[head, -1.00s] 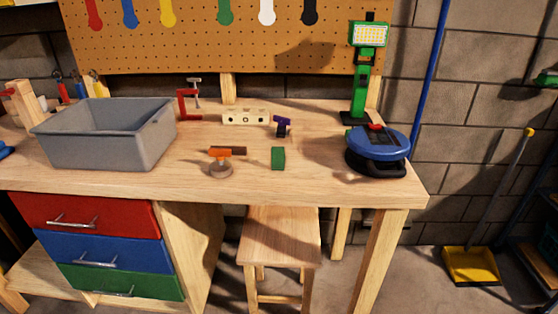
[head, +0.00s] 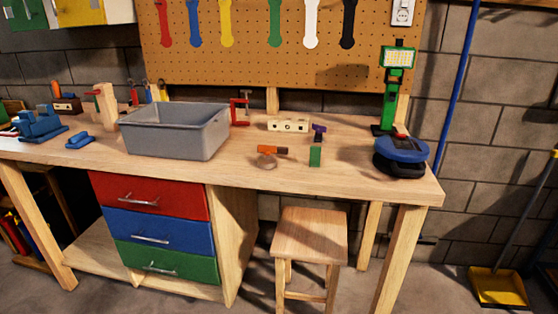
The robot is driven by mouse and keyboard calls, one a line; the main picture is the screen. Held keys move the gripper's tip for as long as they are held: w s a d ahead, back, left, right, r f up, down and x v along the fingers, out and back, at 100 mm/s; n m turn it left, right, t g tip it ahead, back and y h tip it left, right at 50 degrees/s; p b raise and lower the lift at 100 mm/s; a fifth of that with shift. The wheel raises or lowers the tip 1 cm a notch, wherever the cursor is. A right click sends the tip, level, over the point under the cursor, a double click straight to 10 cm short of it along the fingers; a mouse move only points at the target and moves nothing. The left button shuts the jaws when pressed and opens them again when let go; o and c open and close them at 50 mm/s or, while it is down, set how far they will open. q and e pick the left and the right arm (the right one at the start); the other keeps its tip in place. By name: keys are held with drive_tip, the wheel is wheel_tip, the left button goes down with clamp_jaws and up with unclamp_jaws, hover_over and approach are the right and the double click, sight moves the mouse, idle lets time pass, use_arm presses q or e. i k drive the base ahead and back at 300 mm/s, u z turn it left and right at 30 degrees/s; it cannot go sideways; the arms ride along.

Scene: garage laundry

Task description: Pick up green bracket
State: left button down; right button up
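A small green block (head: 315,156), which may be the green bracket, stands upright on the workbench (head: 350,180), near its front edge and right of the middle. A small purple-topped dark piece (head: 319,130) stands just behind it. An orange and brown tool on a round base (head: 268,155) lies to its left. Neither of my grippers is in view.
A grey bin (head: 175,132) stands left on the bench. A blue round machine (head: 401,157) and a green work lamp (head: 395,85) stand at the right end. A wooden block with holes (head: 288,125) lies behind. A wooden stool (head: 310,236) stands in front.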

sight(315, 151)
drive_tip(key=u, duration=1.3)
drive_tip(key=i, duration=1.2)
drive_tip(key=z, duration=2.4)
